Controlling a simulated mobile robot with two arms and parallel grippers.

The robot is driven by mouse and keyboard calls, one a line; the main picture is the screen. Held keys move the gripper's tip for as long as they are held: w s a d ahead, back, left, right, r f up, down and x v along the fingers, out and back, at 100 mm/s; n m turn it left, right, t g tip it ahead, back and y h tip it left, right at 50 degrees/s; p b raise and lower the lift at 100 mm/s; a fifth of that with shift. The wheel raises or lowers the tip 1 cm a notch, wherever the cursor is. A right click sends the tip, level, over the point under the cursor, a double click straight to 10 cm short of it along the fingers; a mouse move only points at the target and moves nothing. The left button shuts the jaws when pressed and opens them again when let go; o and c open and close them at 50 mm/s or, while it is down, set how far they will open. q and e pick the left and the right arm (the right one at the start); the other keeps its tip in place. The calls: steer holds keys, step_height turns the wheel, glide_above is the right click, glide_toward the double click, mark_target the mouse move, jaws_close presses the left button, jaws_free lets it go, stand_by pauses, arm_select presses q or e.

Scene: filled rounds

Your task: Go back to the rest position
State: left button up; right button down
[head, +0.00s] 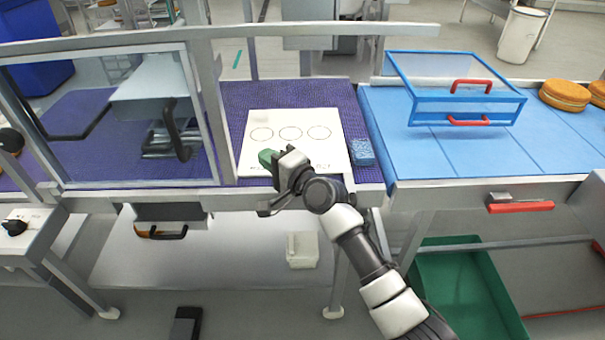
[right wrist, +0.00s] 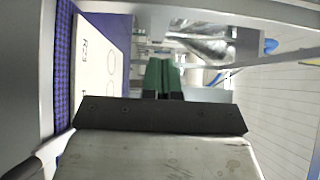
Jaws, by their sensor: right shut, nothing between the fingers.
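My right gripper (head: 268,158) reaches in from the lower right in the head view, over the near edge of the white board (head: 290,118) with three drawn circles. Its green fingers are shut and empty; they also show together in the right wrist view (right wrist: 161,76). The gripper hides part of the board's near edge. My left gripper is not in view.
A blue sponge-like block (head: 362,152) lies right of the board on the purple belt (head: 235,97). A clear-panelled guard (head: 110,120) stands left. A blue-framed cover (head: 455,90) and round brown items (head: 565,95) are right. A green bin (head: 465,290) is below.

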steer(key=s+d+f+n+g+h, duration=0.35)
steer(key=s+d+f, duration=0.35)
steer(key=s, duration=0.6)
steer(key=s+d+f+n+g+h, duration=0.3)
steer(key=s+d+f+n+h, duration=0.15)
steer(key=s+d, duration=0.65)
steer(key=s+d+f+n+g+h, duration=0.4)
steer(key=s+d, duration=0.3)
steer(key=s, duration=0.7)
step_height(320, 180, down, 28)
steer(key=s, duration=0.1)
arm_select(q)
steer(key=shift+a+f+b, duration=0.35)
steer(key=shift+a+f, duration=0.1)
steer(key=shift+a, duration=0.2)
arm_select(e)
steer(key=s+d+f+g, duration=0.1)
steer(key=s+d+f, duration=0.2)
steer(key=s+f, duration=1.2)
steer(key=shift+s+f+h, duration=0.25)
steer(key=shift+s+h, duration=0.15)
steer(key=shift+s, duration=0.05)
